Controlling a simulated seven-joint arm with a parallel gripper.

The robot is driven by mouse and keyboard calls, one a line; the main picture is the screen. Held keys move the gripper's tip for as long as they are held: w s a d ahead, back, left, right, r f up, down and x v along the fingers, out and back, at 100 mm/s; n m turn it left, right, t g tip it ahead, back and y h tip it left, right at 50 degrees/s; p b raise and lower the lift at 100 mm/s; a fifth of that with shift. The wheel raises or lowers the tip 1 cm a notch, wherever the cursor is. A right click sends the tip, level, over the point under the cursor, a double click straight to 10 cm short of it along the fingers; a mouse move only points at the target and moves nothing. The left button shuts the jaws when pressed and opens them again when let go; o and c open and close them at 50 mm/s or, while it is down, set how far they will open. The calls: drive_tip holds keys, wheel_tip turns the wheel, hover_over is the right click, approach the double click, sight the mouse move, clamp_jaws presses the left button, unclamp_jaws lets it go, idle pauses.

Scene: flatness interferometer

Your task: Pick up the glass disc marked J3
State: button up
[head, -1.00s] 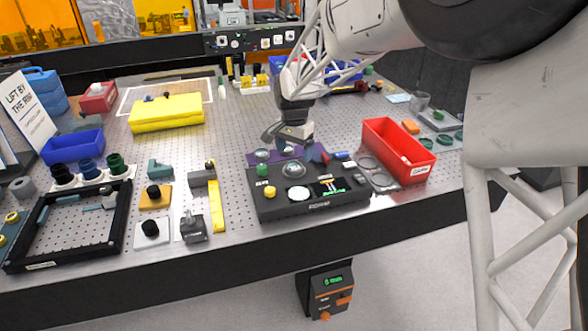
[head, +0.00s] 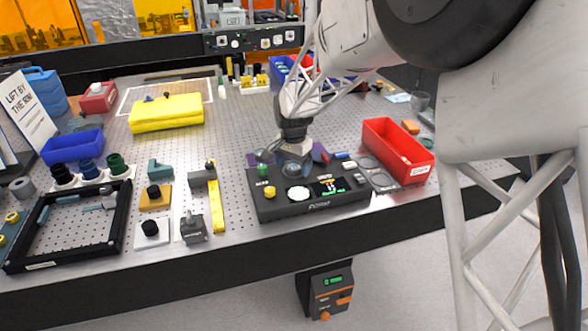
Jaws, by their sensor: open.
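My gripper (head: 283,158) is open and low over the purple mat (head: 321,154), just behind the black control box (head: 318,207). The gripper covers most of the mat. A small round greyish piece (head: 262,155), perhaps a glass disc, shows at the mat's left end beside the gripper. No J3 marking is readable in this view, so I cannot tell which disc is J3. Whether a disc lies between the fingers is hidden.
The control box has raised knobs and a small screen in front of the gripper. A red bin (head: 398,150) stands to the right. The perforated tabletop behind the mat is mostly clear.

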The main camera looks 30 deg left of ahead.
sight(293, 166)
drive_tip(key=c, duration=1)
drive_tip(key=shift+r, duration=0.1)
drive_tip(key=shift+c, duration=0.2)
drive_tip(key=shift+r, duration=0.7)
wheel_tip(293, 166, up, 2)
drive_tip(key=shift+r, duration=0.1)
drive_tip(key=s+d+r, duration=0.1)
drive_tip(key=s+d, duration=0.9)
drive_tip(key=s, duration=0.2)
drive_tip(key=shift+d+r, duration=0.15)
drive_tip(key=shift+d, duration=0.1)
